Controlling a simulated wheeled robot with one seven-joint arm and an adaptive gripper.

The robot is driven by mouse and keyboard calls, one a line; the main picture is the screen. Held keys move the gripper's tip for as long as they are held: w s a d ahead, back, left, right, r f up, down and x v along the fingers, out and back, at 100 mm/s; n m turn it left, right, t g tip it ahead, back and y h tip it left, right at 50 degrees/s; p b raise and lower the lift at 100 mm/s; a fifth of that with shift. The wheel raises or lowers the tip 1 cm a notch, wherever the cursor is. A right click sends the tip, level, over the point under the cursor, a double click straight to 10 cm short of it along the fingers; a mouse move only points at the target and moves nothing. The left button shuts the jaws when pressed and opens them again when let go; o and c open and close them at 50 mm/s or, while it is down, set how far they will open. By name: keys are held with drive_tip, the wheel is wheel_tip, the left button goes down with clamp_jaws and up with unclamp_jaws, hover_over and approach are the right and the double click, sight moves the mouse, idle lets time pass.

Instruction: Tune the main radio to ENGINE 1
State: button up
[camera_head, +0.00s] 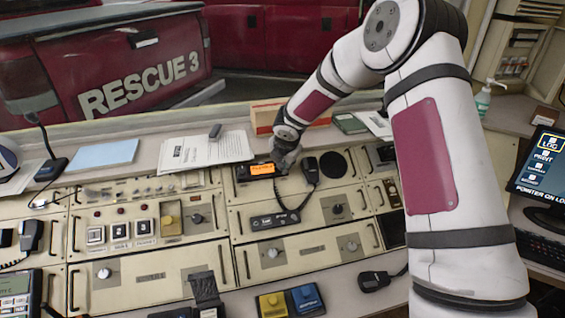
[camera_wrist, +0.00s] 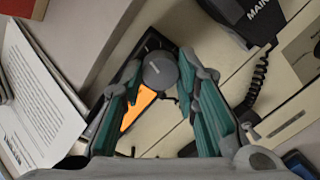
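The main radio (camera_head: 262,170) is a small black unit with a lit orange display, set at the back of the console. The display text is too small to read surely. In the wrist view its orange display (camera_wrist: 138,106) is partly covered by my gripper's left finger. A round grey knob (camera_wrist: 160,71) sits at the radio's end. My gripper (camera_wrist: 163,78) points down at the radio, with its teal-padded fingers spread apart on either side of the knob. I see no clear contact with it. In the head view my gripper (camera_head: 287,150) hides the radio's right end.
A handset marked MAIN (camera_wrist: 255,15) with a coiled cord is close to the right finger; its body (camera_head: 310,170) shows right of the radio. Papers (camera_head: 205,150) lie to the left. Other knobs and buttons (camera_head: 145,228) fill the panels. A monitor (camera_head: 540,165) stands at right.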

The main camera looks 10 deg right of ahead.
idle(0.3)
drive_tip(key=m+b, duration=0.1)
drive_tip(key=m, duration=0.2)
drive_tip(key=shift+w, duration=0.1)
drive_tip(key=m+b, duration=0.1)
drive_tip(key=m, duration=0.2)
drive_tip(key=shift+m, duration=0.3)
drive_tip(key=m+b, duration=0.1)
drive_tip(key=m, duration=0.2)
drive_tip(key=shift+d+m, duration=0.1)
drive_tip(key=shift+m, duration=0.2)
drive_tip(key=shift+m+y, duration=0.4)
drive_tip(key=shift+m, duration=1.5)
drive_tip(key=shift+b, duration=0.3)
drive_tip(key=o, duration=1.2)
drive_tip(key=shift+c, duration=0.2)
